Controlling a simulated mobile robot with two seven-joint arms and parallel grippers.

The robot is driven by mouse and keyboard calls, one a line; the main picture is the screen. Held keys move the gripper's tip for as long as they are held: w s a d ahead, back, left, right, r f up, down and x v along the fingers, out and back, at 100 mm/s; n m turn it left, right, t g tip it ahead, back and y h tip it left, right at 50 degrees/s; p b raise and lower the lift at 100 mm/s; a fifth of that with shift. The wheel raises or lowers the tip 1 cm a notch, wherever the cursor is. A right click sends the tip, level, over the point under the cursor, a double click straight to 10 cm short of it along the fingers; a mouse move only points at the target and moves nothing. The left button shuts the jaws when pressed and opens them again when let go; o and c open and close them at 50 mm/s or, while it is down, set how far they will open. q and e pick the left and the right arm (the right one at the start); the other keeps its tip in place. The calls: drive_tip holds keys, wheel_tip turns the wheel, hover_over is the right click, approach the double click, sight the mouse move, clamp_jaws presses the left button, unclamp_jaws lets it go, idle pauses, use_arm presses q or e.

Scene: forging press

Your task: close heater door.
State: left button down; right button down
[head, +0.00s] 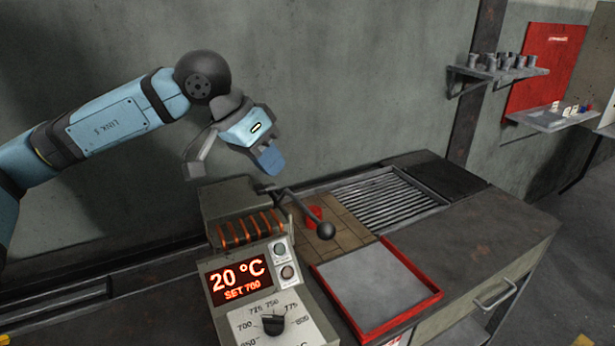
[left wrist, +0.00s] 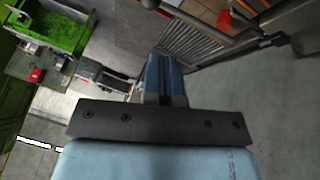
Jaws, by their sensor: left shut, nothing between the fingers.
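The heater (head: 240,205) is a grey box with orange coils on its front, behind a control panel (head: 240,281) reading 20 °C, SET 700. A dark lever (head: 297,208) with a ball knob (head: 326,231) slants from its upper right side toward the front right. I cannot make out the door leaf or how far it stands open. My left gripper (head: 270,162), with blue fingers, is shut and empty above and behind the lever, apart from it. The shut fingers (left wrist: 165,77) also show in the left wrist view, with the lever (left wrist: 200,28) beyond them. My right gripper is out of view.
A red cylinder (head: 314,216) stands on brick tiles behind the lever. A red-rimmed tray (head: 437,294) and a slatted grate (head: 388,197) lie to the right on the bench. A grey wall rises behind. A green bin (left wrist: 52,28) shows in the left wrist view.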

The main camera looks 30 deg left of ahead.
use_arm(q)
drive_tip(key=p, duration=0.1)
approach(320, 223)
drive_tip(key=shift+m+y, duration=0.3)
drive_tip(key=x, duration=0.5)
drive_tip(key=shift+w+d+f, duration=0.2)
drive_tip(key=shift+w+f, duration=0.05)
drive_tip(key=shift+f, duration=0.05)
drive_tip(key=shift+w+d+f, duration=0.1)
drive_tip(key=shift+d+f, duration=0.2)
drive_tip(key=shift+f, duration=0.1)
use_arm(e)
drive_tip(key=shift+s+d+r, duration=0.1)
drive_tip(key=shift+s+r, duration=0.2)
